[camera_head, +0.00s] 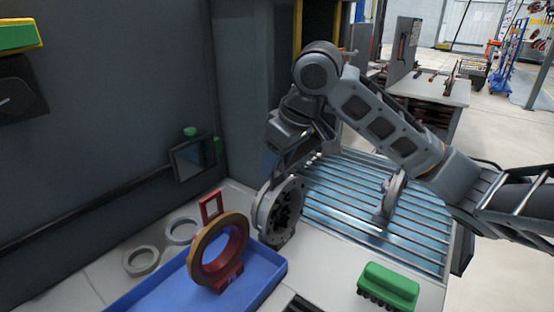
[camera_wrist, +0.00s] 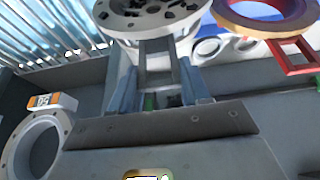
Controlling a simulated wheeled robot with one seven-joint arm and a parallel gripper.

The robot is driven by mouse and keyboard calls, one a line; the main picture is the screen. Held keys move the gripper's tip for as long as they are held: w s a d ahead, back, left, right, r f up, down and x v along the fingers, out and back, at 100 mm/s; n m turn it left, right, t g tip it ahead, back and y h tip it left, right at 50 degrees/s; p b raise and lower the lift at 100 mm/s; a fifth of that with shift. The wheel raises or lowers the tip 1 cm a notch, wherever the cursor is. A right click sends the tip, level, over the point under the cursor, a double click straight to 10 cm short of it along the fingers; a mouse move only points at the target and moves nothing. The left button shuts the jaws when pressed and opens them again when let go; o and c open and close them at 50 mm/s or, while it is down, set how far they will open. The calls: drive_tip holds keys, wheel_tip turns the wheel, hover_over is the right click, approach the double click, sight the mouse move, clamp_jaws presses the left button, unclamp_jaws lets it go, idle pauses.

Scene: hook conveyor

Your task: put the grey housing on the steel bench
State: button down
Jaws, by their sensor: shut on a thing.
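The grey housing (camera_head: 279,211) is a round, flanged metal piece with dark openings in its face. It hangs on edge at my gripper (camera_head: 272,172), beside the blue tray; whether its lower rim touches the surface I cannot tell. In the wrist view the housing (camera_wrist: 150,18) shows at the top, at the ends of the fingers of my gripper (camera_wrist: 160,60), which is shut on it. A light grey bench top (camera_head: 335,266) runs below and right of the housing, with a slatted, bluish metal surface (camera_head: 340,205) behind it.
A blue tray (camera_head: 265,279) holds a tan-and-red ring (camera_head: 241,249) close left of the housing. Two grey rings (camera_head: 140,261) (camera_head: 181,231) lie further left. A green brush-like block (camera_head: 389,287) sits at front right. A grey ring-like part (camera_head: 391,197) stands on the slats.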

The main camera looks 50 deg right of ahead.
drive_tip(key=shift+f, duration=0.15)
drive_tip(key=c, duration=0.5)
unclamp_jaws()
drive_tip(key=shift+r, duration=0.3)
drive_tip(key=v, duration=1.1)
drive_tip(key=shift+s+r+p, duration=0.25)
drive_tip(key=shift+r+p, duration=0.1)
drive_tip(key=shift+p, duration=0.05)
